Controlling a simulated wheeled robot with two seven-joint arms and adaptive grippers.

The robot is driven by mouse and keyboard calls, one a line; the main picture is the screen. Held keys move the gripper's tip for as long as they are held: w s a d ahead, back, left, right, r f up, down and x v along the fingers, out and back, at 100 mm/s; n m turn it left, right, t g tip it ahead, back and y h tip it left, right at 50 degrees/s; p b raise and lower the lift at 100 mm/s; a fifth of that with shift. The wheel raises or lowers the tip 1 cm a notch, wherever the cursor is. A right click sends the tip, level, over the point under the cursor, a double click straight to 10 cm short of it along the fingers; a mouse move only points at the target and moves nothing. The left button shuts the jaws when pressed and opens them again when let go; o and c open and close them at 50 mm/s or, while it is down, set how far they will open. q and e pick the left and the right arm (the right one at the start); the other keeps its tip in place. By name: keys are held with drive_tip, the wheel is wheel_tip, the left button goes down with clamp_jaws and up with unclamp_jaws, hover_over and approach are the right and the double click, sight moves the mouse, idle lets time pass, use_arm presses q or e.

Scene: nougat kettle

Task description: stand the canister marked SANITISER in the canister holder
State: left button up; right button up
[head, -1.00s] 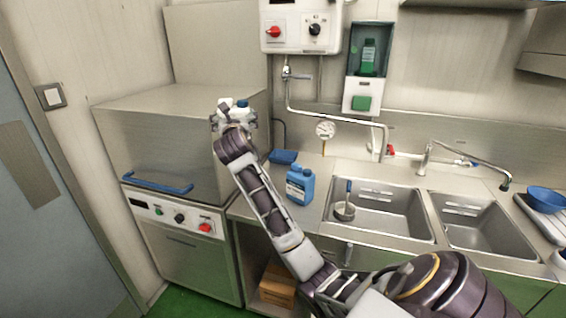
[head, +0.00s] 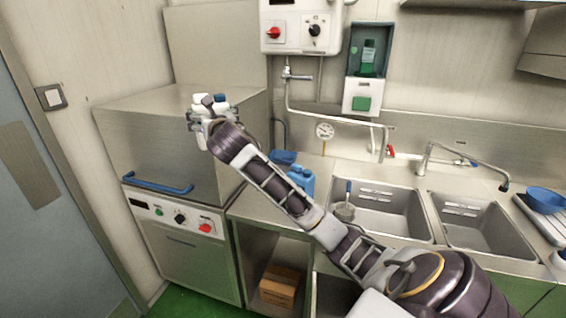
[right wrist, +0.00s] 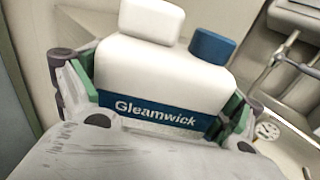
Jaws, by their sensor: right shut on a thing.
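My right gripper (head: 209,113) is shut on a white canister (right wrist: 165,75) with a blue cap and a blue band reading "Gleamwick". In the head view the canister (head: 199,102) is held up in front of the steel hood machine at the left. The word SANITISER cannot be read on it. A blue canister (head: 304,177) stands on the counter left of the sinks, partly behind my right arm; its label is hidden. My left gripper is out of view.
The hood machine (head: 160,125) with a blue handle stands left of the counter. Two sinks (head: 378,212) lie to the right, one with a ladle-like tool (head: 346,208). Taps and pipes rise behind. A cardboard box (head: 279,286) sits on the shelf below.

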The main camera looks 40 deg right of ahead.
drive_tip(key=shift+s+a+n+t+y+p, duration=0.25)
drive_tip(key=shift+a+y, duration=0.2)
drive_tip(key=shift+a, duration=0.45)
drive_tip(key=shift+s+a+n+t+y+p, duration=0.15)
drive_tip(key=shift+a+n+y, duration=0.25)
drive_tip(key=shift+a, duration=0.45)
drive_tip(key=s+a+f+n+y+p, duration=0.2)
drive_tip(key=s+a+f+y+p, duration=0.25)
drive_tip(key=a+f, duration=0.5)
use_arm(q)
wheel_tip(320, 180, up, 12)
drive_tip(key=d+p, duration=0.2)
drive_tip(key=p, duration=0.5)
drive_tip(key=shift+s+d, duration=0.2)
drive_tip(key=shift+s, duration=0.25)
use_arm(e)
drive_tip(key=s+a+f, duration=0.2)
drive_tip(key=s+f, duration=0.6)
drive_tip(key=f, duration=0.6)
drive_tip(key=shift+s+f, duration=0.2)
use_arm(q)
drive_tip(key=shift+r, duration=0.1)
use_arm(e)
drive_tip(key=shift+n, duration=0.25)
